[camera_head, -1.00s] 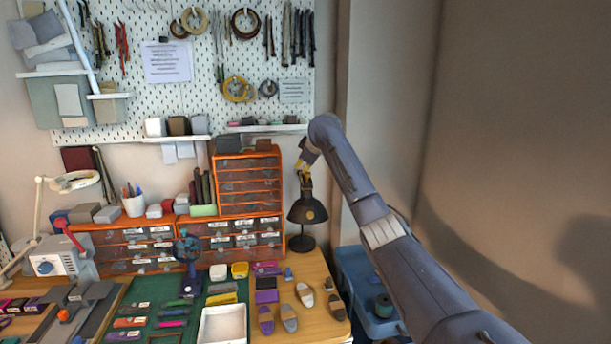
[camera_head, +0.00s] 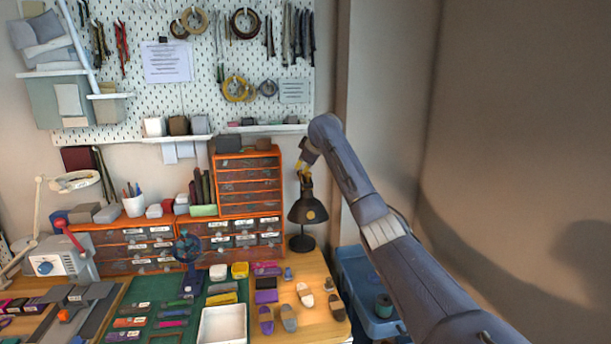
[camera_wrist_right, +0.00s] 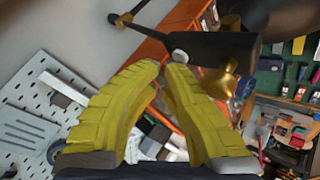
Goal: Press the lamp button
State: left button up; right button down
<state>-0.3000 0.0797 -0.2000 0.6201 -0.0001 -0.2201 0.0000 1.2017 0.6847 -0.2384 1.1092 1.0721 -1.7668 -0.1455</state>
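The black desk lamp (camera_head: 307,207) stands at the right end of the workbench, its shade pointing down and a small yellow disc on its side. My right gripper (camera_head: 304,175) is right above the lamp's top, pointing down. In the right wrist view the yellow fingers of my right gripper (camera_wrist_right: 164,66) have their tips nearly together, with nothing seen between them. The dark lamp (camera_wrist_right: 215,48) is just beyond the tips. A small pale round knob (camera_wrist_right: 180,54), perhaps the button, shows on it beside one fingertip; I cannot tell whether they touch. My left gripper is out of view.
Orange drawer units (camera_head: 249,181) stand left of the lamp. A blue bin (camera_head: 362,285) is below right. A white tray (camera_head: 222,325) and several small shoe-like pieces lie on the bench. A white pegboard (camera_head: 215,62) hangs behind.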

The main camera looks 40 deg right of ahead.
jog(key=shift+w+d+r, duration=0.1)
jog(key=shift+w+r, duration=0.05)
jog(key=shift+r, duration=0.1)
dwell(0.3)
jog(key=shift+r, duration=2.6)
